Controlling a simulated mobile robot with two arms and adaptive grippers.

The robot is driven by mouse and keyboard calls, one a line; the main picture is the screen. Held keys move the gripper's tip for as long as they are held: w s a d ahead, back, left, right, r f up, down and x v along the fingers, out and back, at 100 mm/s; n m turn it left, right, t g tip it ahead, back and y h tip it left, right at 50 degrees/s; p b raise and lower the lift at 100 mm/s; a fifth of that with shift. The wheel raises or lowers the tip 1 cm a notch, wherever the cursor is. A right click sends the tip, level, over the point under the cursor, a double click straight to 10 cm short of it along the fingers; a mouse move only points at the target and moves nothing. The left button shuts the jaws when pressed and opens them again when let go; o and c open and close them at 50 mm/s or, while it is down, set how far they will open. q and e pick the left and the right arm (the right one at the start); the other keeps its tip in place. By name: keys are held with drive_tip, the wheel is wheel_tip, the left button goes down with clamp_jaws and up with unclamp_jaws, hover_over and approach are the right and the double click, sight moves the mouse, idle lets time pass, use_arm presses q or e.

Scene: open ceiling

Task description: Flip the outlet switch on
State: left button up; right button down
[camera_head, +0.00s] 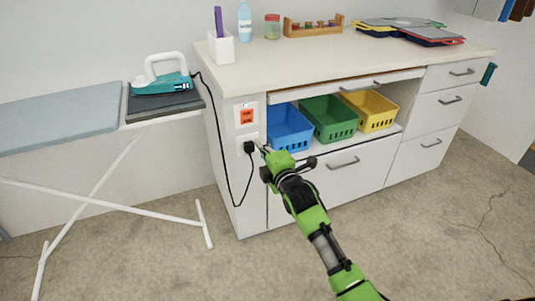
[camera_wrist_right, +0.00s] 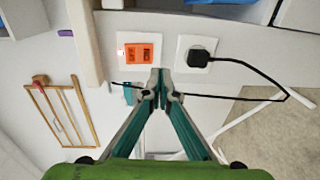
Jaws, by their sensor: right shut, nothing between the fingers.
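The outlet switch (camera_head: 246,116) is an orange-red rocker in a white plate on the side of the white cabinet. It also shows in the right wrist view (camera_wrist_right: 139,53), with dark markings on it. Below it in the head view is a socket with a black plug (camera_head: 249,147) in it; the plug also shows in the right wrist view (camera_wrist_right: 198,57). My right gripper (camera_head: 262,148) is near the plug in the head view. In the right wrist view its fingertips (camera_wrist_right: 161,72) are together and empty, just beside the switch and socket plates. Whether they touch the panel, I cannot tell. My left gripper is not seen.
A black cord runs from the plug to a teal and white iron (camera_head: 164,82) on the ironing board (camera_head: 60,118) at left. Blue (camera_head: 289,127), green (camera_head: 329,118) and yellow (camera_head: 371,110) baskets sit in the cabinet's open shelf. Floor in front is clear.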

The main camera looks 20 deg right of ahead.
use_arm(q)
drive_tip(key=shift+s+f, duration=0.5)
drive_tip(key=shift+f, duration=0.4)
use_arm(e)
drive_tip(key=s, duration=0.4)
drive_tip(key=shift+s+d+f, duration=0.1)
drive_tip(key=shift+s+f, duration=0.05)
drive_tip(key=shift+s, duration=0.2)
